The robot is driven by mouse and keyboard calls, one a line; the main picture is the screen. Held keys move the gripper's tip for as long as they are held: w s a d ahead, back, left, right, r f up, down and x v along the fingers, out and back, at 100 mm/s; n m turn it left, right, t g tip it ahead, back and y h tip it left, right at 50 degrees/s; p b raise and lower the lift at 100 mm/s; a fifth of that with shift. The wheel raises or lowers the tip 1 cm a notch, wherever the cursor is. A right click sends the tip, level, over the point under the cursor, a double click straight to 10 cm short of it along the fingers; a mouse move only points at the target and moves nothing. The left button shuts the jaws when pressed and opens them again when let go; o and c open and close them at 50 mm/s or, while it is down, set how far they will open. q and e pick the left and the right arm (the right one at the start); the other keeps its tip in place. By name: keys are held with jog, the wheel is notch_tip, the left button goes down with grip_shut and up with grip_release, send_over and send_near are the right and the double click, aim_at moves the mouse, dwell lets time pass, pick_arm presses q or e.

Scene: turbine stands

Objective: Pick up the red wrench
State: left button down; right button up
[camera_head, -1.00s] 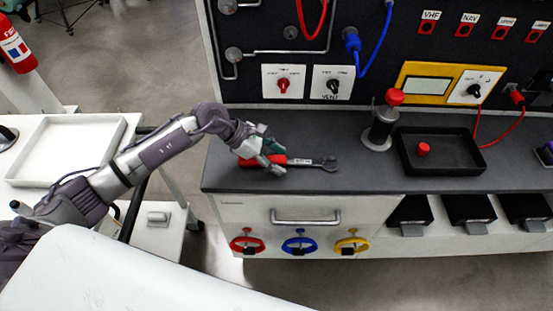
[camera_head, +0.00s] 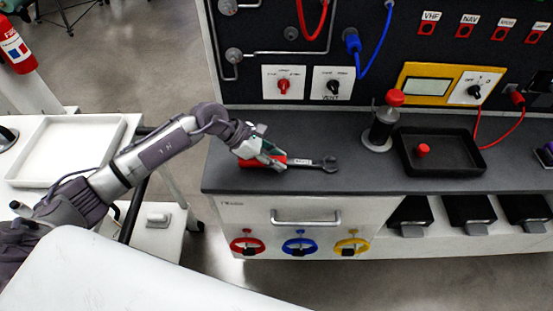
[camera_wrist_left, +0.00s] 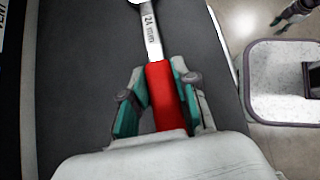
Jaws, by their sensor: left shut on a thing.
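The wrench (camera_head: 308,162) has a red handle and a grey metal head. It lies along the left part of the dark counter (camera_head: 350,180), its head pointing right. My left gripper (camera_head: 272,158) comes in from the left and is shut on the red handle. In the left wrist view, the fingers (camera_wrist_left: 160,103) sit on both sides of the wrench's red handle (camera_wrist_left: 164,85), and the metal shaft runs away toward the top. I cannot tell whether the wrench is clear of the counter. My right gripper is not in view.
The dark panel with switches and cables rises behind. A white tray (camera_head: 35,170) lies on the cart at left. Counter between wrench and post is clear.

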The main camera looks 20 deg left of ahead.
aim_at(276, 158)
pick_arm(q)
jog(key=shift+r, duration=0.65)
notch_tip(276, 158, up, 3)
jog(key=shift+f+b, duration=0.1)
jog(key=shift+b, duration=0.25)
jog(key=s+d+r, duration=0.2)
jog(key=d+r, duration=0.5)
jog(key=d, duration=0.4)
jog(key=shift+s+d+b, duration=0.2)
jog(key=shift+s+b, duration=0.2)
jog(key=shift+b, duration=0.05)
jog(key=shift+f, duration=0.1)
jog(key=c, duration=1.4)
grip_release()
jog(key=shift+c, duration=0.2)
grip_shut()
jog(key=shift+c, duration=0.6)
grip_release()
grip_shut()
